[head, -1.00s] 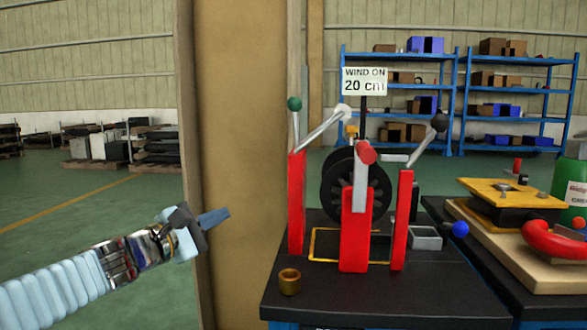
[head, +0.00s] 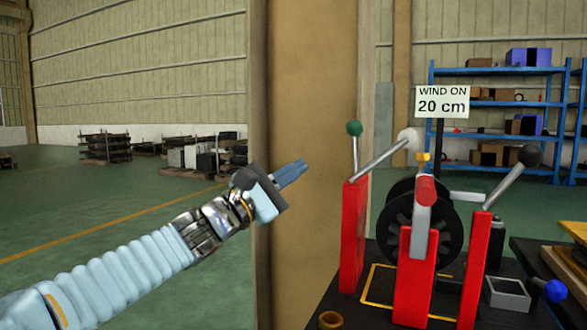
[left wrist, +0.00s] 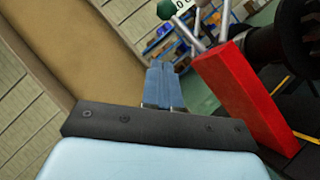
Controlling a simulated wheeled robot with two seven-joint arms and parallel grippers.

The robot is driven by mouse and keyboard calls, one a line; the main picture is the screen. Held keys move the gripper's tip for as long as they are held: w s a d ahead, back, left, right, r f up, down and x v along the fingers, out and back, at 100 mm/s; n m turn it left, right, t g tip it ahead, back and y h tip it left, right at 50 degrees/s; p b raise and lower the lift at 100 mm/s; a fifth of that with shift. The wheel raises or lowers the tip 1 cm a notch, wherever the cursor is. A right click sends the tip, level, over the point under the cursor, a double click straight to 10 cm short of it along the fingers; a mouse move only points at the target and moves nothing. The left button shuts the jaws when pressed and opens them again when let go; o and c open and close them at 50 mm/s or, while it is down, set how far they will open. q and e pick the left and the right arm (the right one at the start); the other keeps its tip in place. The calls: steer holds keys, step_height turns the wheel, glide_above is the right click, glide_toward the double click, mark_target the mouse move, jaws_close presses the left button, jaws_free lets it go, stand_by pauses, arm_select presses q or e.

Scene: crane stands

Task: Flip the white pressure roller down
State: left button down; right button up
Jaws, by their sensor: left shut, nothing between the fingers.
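The white pressure roller (head: 409,138) is at the raised end of a grey arm that slants up to the right from the left red post (head: 353,235). A lever with a green knob (head: 354,128) stands upright on the same post. My left gripper (head: 300,166) is shut and empty, left of the post and apart from it, pointing up to the right. In the left wrist view its blue fingers (left wrist: 162,72) are together, with the red post (left wrist: 245,95) to their right and the green knob (left wrist: 168,9) beyond them. My right gripper is out of view.
A black reel (head: 398,220) sits between the red posts on the dark bench. A brown pillar (head: 307,90) stands behind my left gripper. A sign reading "WIND ON 20 cm" (head: 442,102) rises behind the stand. A brass cup (head: 331,320) is at the bench's near left.

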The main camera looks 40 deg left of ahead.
mark_target(356, 148)
arm_select(q)
steer(key=w+d+r+p, duration=0.2)
steer(key=w+d+r, duration=0.2)
steer(key=w, duration=0.3)
steer(key=shift+d+r, duration=0.2)
steer(key=shift+r, duration=0.35)
steer(key=shift+r+p, duration=0.1)
steer(key=shift+p, duration=0.25)
